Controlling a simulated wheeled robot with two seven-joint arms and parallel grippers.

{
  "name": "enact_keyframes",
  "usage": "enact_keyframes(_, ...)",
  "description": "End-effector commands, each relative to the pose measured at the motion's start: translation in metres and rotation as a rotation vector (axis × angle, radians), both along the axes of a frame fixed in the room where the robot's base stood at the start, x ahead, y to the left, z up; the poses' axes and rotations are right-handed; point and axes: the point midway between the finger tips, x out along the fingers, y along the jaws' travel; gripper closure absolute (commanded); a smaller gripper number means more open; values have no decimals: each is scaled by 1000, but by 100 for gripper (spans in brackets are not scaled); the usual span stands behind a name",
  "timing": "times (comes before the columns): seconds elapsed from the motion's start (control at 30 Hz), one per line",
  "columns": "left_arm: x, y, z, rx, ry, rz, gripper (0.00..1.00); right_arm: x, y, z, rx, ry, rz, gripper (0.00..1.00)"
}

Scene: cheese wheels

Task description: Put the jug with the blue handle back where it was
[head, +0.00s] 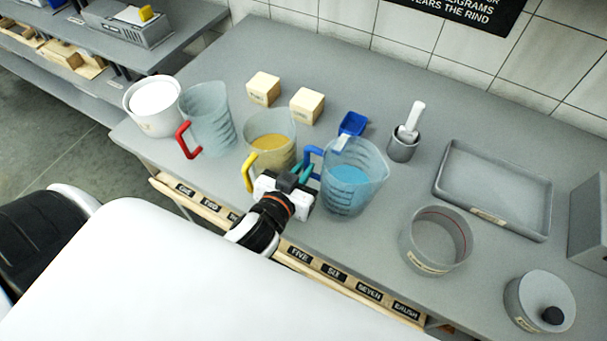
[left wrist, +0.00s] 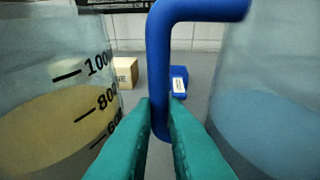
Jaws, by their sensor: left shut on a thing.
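The jug with the blue handle (head: 350,177) stands on the grey worktop and holds blue liquid. My left gripper (head: 303,172) is at its left side, shut on the blue handle. In the left wrist view the teal fingers (left wrist: 160,125) close around the lower part of the upright blue handle (left wrist: 160,70), with the clear jug wall (left wrist: 270,90) to the right. A jug with a yellow handle (head: 270,140) and yellow liquid stands close on the left. A jug with a red handle (head: 207,118) stands farther left and looks empty. My right gripper is not in view.
A white tub (head: 153,105) is at the left end. A grey cup (head: 403,147), round mould (head: 436,240) and tray (head: 493,187) are to the right. Numbered labels line the front edge.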

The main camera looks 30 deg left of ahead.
Motion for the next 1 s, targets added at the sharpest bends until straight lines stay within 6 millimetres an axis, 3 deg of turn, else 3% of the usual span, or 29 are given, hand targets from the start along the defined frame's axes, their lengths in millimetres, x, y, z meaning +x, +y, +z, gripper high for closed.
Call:
enact_keyframes(0.13,0,0,-16,-3,-2,1,100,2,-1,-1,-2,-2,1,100)
enact_keyframes(0.53,1,0,-21,-4,-5,1,100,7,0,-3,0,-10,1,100)
enact_keyframes(0.57,0,0,-23,-1,0,1,87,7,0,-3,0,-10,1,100)
enact_keyframes(0.7,0,0,-22,0,0,1,66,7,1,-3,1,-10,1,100)
enact_keyframes(1.0,0,0,-20,0,-1,0,66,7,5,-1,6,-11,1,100)
